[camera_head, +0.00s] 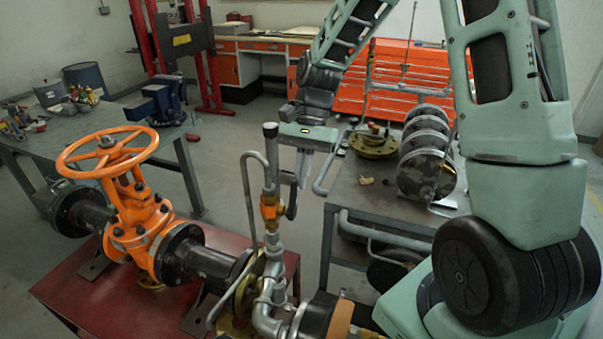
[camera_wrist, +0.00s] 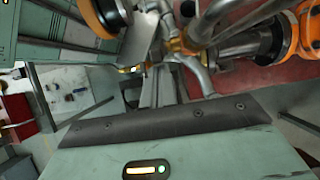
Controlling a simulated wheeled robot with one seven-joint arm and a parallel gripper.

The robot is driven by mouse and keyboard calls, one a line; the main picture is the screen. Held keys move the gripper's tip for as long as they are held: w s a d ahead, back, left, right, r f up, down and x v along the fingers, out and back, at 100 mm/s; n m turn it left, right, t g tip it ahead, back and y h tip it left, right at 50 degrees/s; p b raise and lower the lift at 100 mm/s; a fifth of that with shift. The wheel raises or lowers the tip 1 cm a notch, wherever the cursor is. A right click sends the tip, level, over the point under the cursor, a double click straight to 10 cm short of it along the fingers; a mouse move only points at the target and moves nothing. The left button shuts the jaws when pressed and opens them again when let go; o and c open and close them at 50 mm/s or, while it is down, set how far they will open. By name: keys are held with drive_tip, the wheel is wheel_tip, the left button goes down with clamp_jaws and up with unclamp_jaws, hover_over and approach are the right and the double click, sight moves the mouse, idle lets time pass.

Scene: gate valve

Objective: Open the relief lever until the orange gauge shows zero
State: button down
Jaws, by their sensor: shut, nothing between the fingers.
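The relief lever (camera_head: 270,152) is an upright grey bar with a black tip. It rises from a small orange valve body (camera_head: 268,210) on the grey pipework. My gripper (camera_head: 303,180) is shut and empty, pointing down just right of the lever, apparently apart from it. What looks like the orange gauge (camera_head: 340,320) is at the bottom edge of the head view; its dial does not show. In the wrist view an orange-rimmed round thing (camera_wrist: 96,16), perhaps the gauge, is at the upper left; its reading cannot be told.
A large orange gate valve with a handwheel (camera_head: 107,152) stands left on a red base (camera_head: 110,295). A bent grey pipe (camera_head: 246,195) rises beside the lever. A metal cart (camera_head: 345,185) with flanges stands to the right. A workbench (camera_head: 60,150) is at the left.

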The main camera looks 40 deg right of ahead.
sight(297, 180)
drive_tip(key=shift+s+a+r+t+h+p, duration=0.2)
drive_tip(key=shift+s+a+r+t+h, duration=0.1)
drive_tip(key=shift+a, duration=0.1)
drive_tip(key=shift+s+a+r+t+h+p, duration=0.2)
drive_tip(key=shift+a+h, duration=0.1)
drive_tip(key=shift+a, duration=0.1)
drive_tip(key=shift+r, duration=0.15)
drive_tip(key=shift+r+p, duration=0.7)
drive_tip(key=shift+p, duration=0.2)
